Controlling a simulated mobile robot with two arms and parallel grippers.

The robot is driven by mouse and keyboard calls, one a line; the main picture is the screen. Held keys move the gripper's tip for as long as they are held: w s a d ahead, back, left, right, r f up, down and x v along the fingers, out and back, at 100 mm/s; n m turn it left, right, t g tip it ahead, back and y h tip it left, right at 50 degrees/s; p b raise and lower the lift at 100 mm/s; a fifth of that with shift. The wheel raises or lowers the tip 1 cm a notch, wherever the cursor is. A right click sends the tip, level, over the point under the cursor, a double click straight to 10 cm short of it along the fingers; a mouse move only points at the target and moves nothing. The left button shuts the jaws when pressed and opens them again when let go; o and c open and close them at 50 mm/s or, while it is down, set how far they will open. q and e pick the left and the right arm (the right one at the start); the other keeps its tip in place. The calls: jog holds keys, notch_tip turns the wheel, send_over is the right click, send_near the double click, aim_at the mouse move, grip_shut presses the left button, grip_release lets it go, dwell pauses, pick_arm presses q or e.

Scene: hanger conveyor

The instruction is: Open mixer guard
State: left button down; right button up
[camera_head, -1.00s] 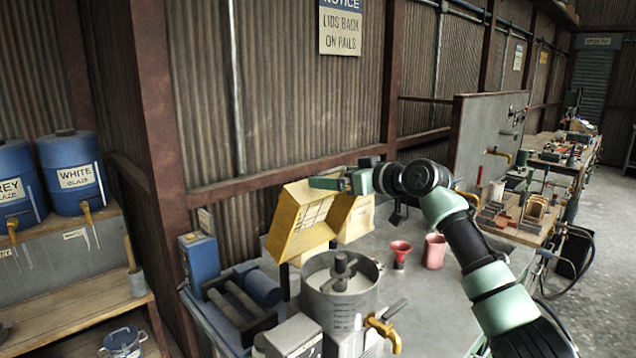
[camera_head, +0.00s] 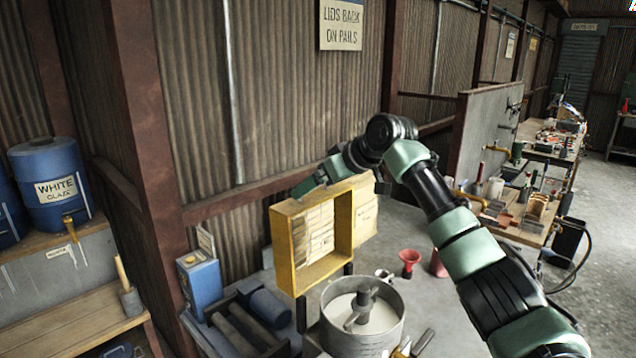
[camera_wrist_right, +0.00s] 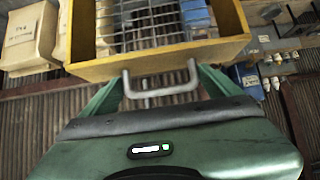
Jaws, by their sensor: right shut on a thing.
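The mixer guard (camera_head: 282,262) is a yellow box frame. It stands raised, close to upright, behind and above the open mixer drum (camera_head: 352,345), whose stirrer and pale contents show uncovered. In the right wrist view the guard (camera_wrist_right: 165,60) has a wire mesh and a grey bar handle (camera_wrist_right: 160,85) on its edge. My right gripper (camera_head: 308,187) is at the guard's top edge, and in the wrist view its fingers sit around the handle, shut on it. The handle is too hidden to tell in the head view. My left gripper is in neither view.
A blue container (camera_head: 199,283) stands left of the mixer. A red funnel (camera_head: 409,260) and pale paper bags (camera_head: 366,210) are on the grey bench right of and behind the guard. The corrugated wall is close behind.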

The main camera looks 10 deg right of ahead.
jog(key=shift+r, duration=0.45)
jog(key=o, duration=1.8)
jog(key=shift+s+d, duration=0.1)
jog(key=shift+s, duration=0.3)
jog(key=shift+s+d, duration=0.1)
jog(key=b+v, duration=0.4)
jog(key=v, duration=0.3)
jog(key=shift+s+d+r, duration=0.1)
jog(key=shift+s+r, duration=0.05)
jog(key=shift+c, duration=0.4)
